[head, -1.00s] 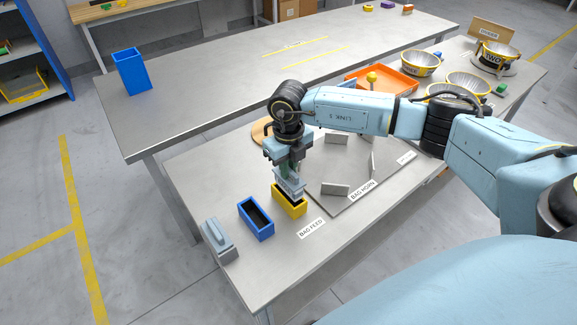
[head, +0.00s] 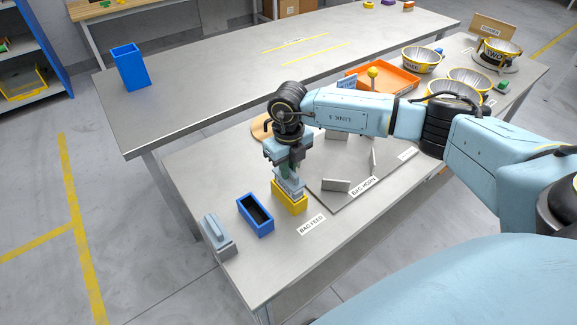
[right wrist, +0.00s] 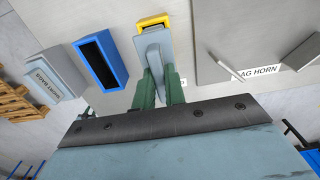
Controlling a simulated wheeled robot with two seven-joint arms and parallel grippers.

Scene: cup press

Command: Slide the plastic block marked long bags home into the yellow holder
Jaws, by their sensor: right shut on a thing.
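The pale grey-blue plastic block (head: 289,188) is upright at the yellow holder (head: 291,203) on the near table. Its lower part covers the holder's mouth and seems to be inside; I cannot tell how deep it sits. My right gripper (head: 288,171) is above the holder, shut on the block's upper part. In the right wrist view the green fingers (right wrist: 160,84) grip the block (right wrist: 151,48), with the holder's yellow rim (right wrist: 153,20) showing beyond it. The block's marking is not readable here. My left gripper is not in view.
An empty blue holder (head: 256,215) stands left of the yellow one. A second grey block (head: 217,237), marked short bags in the wrist view (right wrist: 51,78), stands further left near the table edge. The bag horn plate (head: 345,201) with upright grey pieces lies to the right.

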